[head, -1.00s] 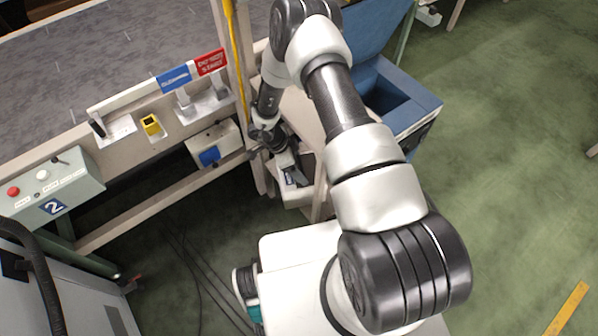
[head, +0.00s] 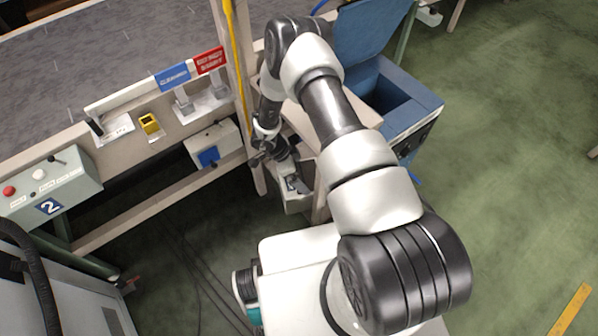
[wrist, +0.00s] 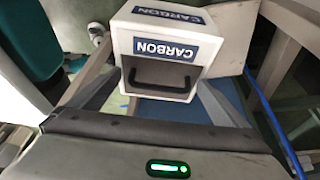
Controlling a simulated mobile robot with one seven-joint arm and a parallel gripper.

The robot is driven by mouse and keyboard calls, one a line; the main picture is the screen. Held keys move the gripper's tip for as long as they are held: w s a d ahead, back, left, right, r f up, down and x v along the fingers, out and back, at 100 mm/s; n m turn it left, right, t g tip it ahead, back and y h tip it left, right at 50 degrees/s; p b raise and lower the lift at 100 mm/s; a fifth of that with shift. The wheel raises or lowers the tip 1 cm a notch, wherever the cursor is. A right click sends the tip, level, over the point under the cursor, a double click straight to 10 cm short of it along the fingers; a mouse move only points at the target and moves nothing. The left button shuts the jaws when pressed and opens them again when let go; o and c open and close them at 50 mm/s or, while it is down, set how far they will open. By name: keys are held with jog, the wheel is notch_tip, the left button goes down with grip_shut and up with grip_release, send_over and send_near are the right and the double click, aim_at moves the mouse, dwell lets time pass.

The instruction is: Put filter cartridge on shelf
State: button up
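The filter cartridge (wrist: 165,62), a white box with blue CARBON labels and a black handle, is in the upper middle of the wrist view. Its handle side faces my gripper (wrist: 158,82). The two grey fingers are spread apart, left and right of the box; I see no clear contact. In the head view my gripper (head: 288,172) points down beside the conveyor post, and the white box (head: 294,203) shows partly beneath it. My arm hides part of this area. I cannot tell for sure which surface is the shelf.
The conveyor frame (head: 120,205) runs along the left, with a control box (head: 50,190) and a white box with a blue front (head: 212,147). A blue bin (head: 405,105) stands right of my arm. A blue cable (wrist: 270,115) hangs close by.

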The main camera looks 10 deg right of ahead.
jog(key=shift+r, duration=0.1)
jog(key=shift+r, duration=0.25)
jog(key=p+v, duration=0.2)
jog(key=v, duration=0.9)
jog(key=shift+a+r, duration=0.25)
